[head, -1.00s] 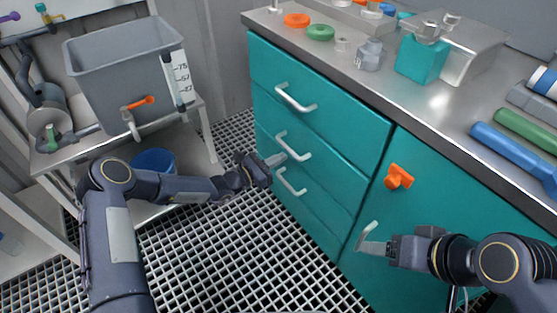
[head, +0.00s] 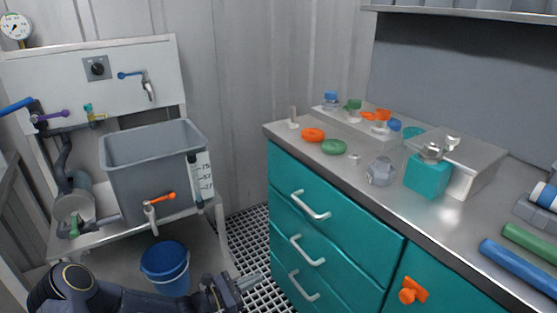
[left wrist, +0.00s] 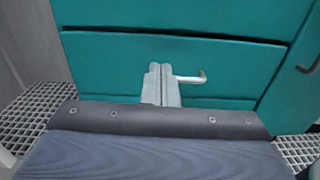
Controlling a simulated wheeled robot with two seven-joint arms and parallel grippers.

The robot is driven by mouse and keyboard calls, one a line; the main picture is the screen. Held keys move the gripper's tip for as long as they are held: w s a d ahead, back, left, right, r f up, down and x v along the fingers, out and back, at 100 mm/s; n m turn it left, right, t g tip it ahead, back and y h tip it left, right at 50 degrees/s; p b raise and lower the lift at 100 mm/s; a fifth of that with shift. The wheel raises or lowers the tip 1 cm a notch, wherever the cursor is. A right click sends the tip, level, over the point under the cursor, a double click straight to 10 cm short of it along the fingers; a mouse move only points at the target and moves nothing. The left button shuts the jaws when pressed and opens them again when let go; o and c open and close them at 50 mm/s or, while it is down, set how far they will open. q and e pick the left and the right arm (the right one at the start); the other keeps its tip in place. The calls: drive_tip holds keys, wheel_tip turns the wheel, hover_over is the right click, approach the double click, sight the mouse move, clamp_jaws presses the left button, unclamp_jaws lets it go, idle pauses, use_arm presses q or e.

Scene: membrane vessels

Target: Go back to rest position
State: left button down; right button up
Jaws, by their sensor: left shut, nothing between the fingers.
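My left gripper (head: 245,285) is low in the head view, over the grated floor and left of the teal drawer cabinet (head: 285,215). It is shut and empty. In the left wrist view the closed fingers of my left gripper (left wrist: 161,85) point toward the cabinet's teal front (left wrist: 120,60). A drawer handle (left wrist: 189,77) shows just right of the fingertips; whether they touch it cannot be told there, but in the head view the gripper is apart from the handles. My right gripper is not in view.
A grey tank (head: 150,165) with an orange-handled tap stands on a bench at left, a blue bucket (head: 165,265) below it. The steel counter (head: 400,205) holds caps, a teal block (head: 427,176) and blue and green tubes. Grated floor (head: 250,240) lies between.

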use_arm(q)
drive_tip(key=s+a+r+m+g+y, duration=0.25)
drive_tip(key=s+r+m+g, duration=0.45)
drive_tip(key=s+r+m, duration=0.85)
drive_tip(key=s+a+r+m+t+y, duration=0.1)
drive_tip(key=s+a+r+m+y, duration=0.3)
drive_tip(key=s, duration=0.5)
drive_tip(key=s+a+r+m+t+y, duration=0.25)
drive_tip(key=s+a+y, duration=0.25)
drive_tip(key=s, duration=0.3)
wheel_tip(320, 180, up, 28)
drive_tip(key=p, duration=2.8)
drive_tip(key=shift+s+a+m+g+p, duration=0.15)
drive_tip(key=shift+m+g+p, duration=0.15)
drive_tip(key=shift+g+p, duration=0.1)
